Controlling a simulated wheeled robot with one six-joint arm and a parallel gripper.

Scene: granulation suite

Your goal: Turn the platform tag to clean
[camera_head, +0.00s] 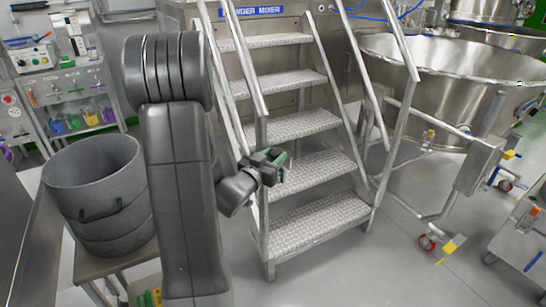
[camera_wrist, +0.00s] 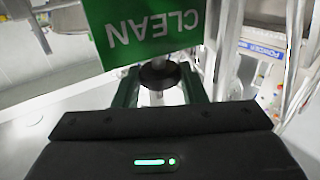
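A green tag (camera_wrist: 150,25) with white CLEAN lettering stands just beyond my gripper in the wrist view. The lettering reads upside down there, and the top of the tag is cut off. A round black knob (camera_wrist: 159,74) on a pale metal shaft sits below the tag, between my fingertips. My gripper (camera_wrist: 160,84) has one dark green finger on each side of the knob, and the knob about spans the gap. I cannot tell whether the fingers press on it. In the head view my gripper (camera_head: 281,165) is by the left rail of the steps, with the tag not distinct.
Metal steps (camera_head: 316,165) with handrails rise to a platform labelled POWDER MIXER (camera_head: 252,12). A large steel vessel (camera_head: 445,85) on a wheeled frame stands right. A grey bin (camera_head: 100,180) sits on a bench at left.

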